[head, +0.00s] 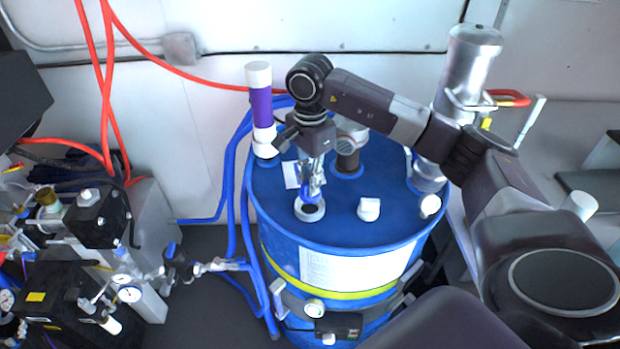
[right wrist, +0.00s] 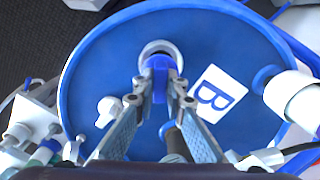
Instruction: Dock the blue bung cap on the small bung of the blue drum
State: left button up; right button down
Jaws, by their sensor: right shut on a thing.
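The blue drum (head: 340,228) stands upright in the middle of the head view. A white ring with a dark opening, the small bung (head: 311,212), is on its lid near the front left; it also shows in the right wrist view (right wrist: 158,46). My right gripper (head: 309,184) points down and is shut on the blue bung cap (head: 299,196). In the right wrist view the cap (right wrist: 159,72) sits between the fingertips and overlaps the ring's near edge. The dark opening still shows in front of the cap in the head view. I cannot tell whether they touch. My left gripper is not in view.
A white and purple tube (head: 260,100) stands at the lid's back left. A white fitting (head: 368,208) sits right of the bung. A label marked B (right wrist: 217,93) lies on the lid. A tall grey cylinder (head: 466,75) rises at the right. Pump equipment (head: 85,255) fills the left.

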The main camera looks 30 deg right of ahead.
notch_tip(320, 180, down, 2)
jog(key=shift+w+a+f+b, duration=0.1)
jog(key=shift+f+b, duration=0.05)
jog(key=shift+b, duration=0.3)
jog(key=shift+f, duration=0.35)
pick_arm(q)
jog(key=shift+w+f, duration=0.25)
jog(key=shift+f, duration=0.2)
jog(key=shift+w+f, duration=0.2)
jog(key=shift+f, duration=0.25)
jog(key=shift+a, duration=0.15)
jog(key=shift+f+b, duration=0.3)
jog(key=shift+b, duration=0.15)
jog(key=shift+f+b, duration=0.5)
pick_arm(e)
jog(key=shift+f, duration=0.65)
jog(key=c, duration=2.3)
grip_release()
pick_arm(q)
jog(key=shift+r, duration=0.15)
pick_arm(e)
jog(key=shift+o, duration=0.2)
jog(key=shift+r, duration=0.15)
